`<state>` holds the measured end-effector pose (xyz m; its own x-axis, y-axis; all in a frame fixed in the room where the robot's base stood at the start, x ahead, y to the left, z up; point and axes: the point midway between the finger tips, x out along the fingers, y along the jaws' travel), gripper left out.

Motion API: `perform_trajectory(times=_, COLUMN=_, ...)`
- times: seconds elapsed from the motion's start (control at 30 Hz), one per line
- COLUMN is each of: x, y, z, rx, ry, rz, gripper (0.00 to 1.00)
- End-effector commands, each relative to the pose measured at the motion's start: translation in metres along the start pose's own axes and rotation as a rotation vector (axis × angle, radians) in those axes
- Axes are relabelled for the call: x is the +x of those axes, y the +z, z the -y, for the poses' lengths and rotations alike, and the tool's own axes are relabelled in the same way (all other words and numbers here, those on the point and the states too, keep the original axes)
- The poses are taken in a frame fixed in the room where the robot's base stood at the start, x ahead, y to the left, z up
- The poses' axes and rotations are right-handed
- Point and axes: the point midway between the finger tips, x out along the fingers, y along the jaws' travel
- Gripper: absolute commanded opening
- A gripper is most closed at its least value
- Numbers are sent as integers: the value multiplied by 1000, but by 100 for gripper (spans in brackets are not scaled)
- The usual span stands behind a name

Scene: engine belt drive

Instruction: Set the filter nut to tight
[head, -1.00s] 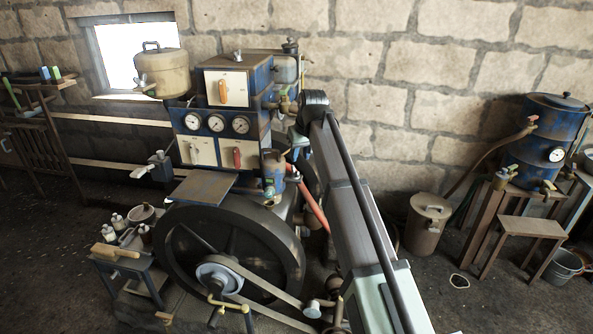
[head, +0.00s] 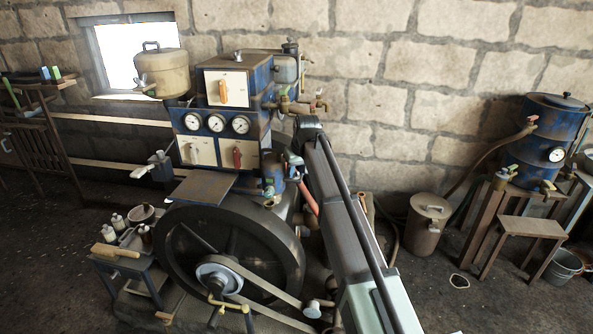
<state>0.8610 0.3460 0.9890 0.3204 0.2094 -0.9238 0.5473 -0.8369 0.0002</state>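I cannot pick out the filter nut for certain. A small pale wing-shaped piece (head: 238,56) stands on top of the blue engine cabinet (head: 262,72); whether it is the filter nut is unclear. Brass taps (head: 290,106) stick out from the cabinet's right side. Below them a blue canister (head: 272,172) stands by the flywheel. No tight or loose marking is readable. My arm crosses the right side of the engine and hides part of it. My gripper's fingers cannot be made out in this view.
The large flywheel (head: 178,262) with its belt is at the front. A red lever (head: 308,198) slants beside my arm. A bench with bottles (head: 118,222) is at left. A blue drum (head: 540,125), a stool (head: 530,227) and a lidded can (head: 428,225) stand at right.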

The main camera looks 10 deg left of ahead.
Motion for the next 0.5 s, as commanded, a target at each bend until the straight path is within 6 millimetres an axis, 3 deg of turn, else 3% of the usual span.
perform_trajectory(times=0.33, x=0, y=0, z=0, rx=0, ry=0, rz=0, gripper=2)
perform_trajectory(times=0.5, x=0, y=0, z=0, rx=6, ry=2, rz=0, gripper=0)
